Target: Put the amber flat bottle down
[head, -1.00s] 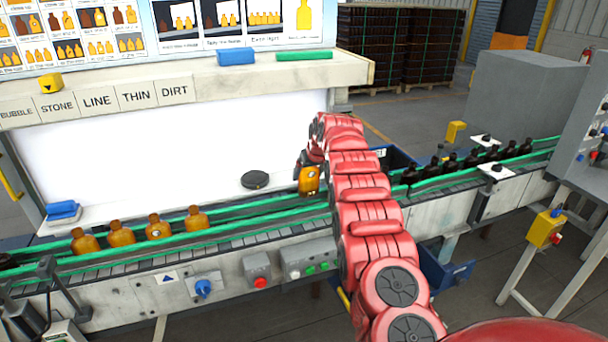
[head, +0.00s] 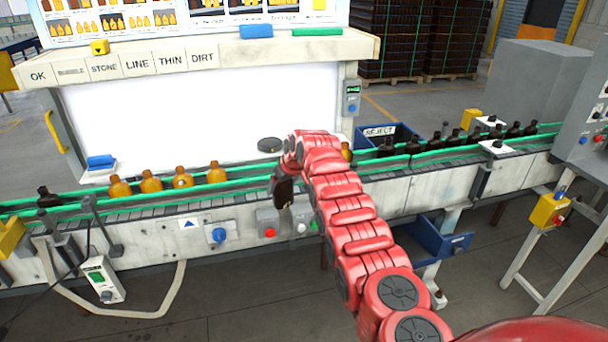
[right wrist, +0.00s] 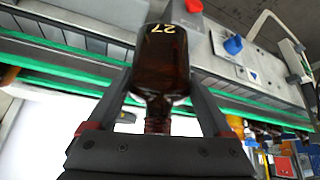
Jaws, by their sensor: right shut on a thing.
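My right gripper (head: 284,178) is shut on the amber flat bottle (head: 283,192), which looks dark brown here. In the head view the bottle hangs below the gripper, in front of the conveyor's near side. In the right wrist view the bottle (right wrist: 162,65) sits between the two fingers of the gripper (right wrist: 162,95). Its neck points toward the palm, and its far end carries a yellow "27". From these views I cannot tell its exact height or its distance from the conveyor. My left gripper is not in view.
Several amber bottles (head: 151,182) stand on the green-railed conveyor (head: 250,190) at left. Another amber bottle (head: 346,152) shows behind my arm. Dark bottles (head: 452,137) stand at right. A black disc (head: 270,145) lies by the white panel (head: 200,110). A blue REJECT bin (head: 408,131) is behind the belt.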

